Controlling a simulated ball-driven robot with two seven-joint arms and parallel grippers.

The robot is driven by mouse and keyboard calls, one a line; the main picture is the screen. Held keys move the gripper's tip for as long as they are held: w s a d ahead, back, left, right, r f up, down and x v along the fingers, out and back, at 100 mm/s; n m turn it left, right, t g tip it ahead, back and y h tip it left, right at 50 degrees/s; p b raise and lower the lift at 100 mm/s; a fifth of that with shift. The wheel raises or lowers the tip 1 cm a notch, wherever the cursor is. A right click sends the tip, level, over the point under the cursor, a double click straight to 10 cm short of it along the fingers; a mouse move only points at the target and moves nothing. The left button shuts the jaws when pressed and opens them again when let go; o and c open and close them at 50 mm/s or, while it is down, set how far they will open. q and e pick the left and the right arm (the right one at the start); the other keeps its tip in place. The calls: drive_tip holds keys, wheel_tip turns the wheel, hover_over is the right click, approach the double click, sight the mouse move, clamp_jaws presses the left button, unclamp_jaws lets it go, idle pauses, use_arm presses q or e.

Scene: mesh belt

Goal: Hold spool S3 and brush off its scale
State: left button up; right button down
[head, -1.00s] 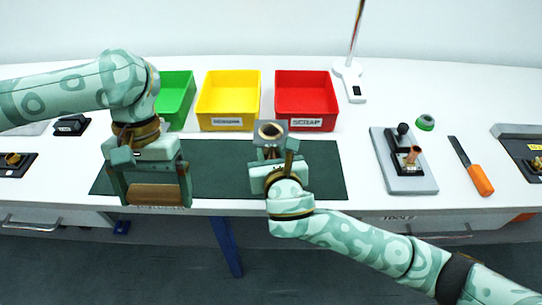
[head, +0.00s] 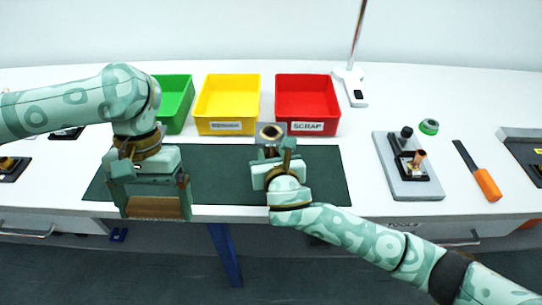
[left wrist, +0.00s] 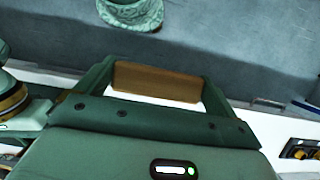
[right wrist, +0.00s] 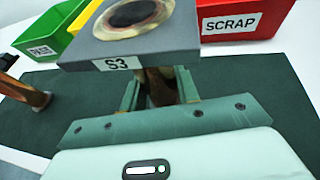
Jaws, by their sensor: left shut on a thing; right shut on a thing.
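Spool S3 (head: 271,132) is clamped in my right gripper (head: 270,153), upright above the green mat (head: 222,180). In the right wrist view its square grey flange (right wrist: 180,43) carries an S3 label. A mottled pale and brown ring, perhaps scale, surrounds the dark bore. My left gripper (head: 155,203) is shut on a brown wooden block, apparently the brush (head: 153,208), over the front edge of the mat. The brush also shows between the fingers in the left wrist view (left wrist: 157,82). Its bristles cannot be made out. Brush and spool are apart.
Green (head: 174,105), yellow (head: 228,104) and red SCRAP (head: 307,103) bins stand behind the mat. A grey fixture plate (head: 415,186) with a copper part is to the right, then an orange-handled tool (head: 487,184). A stand (head: 351,86) rises at the back.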

drive_tip(key=shift+f, duration=0.55)
idle(1.0)
drive_tip(key=c, duration=1)
unclamp_jaws()
drive_tip(key=shift+c, duration=0.2)
drive_tip(key=c, duration=1.1)
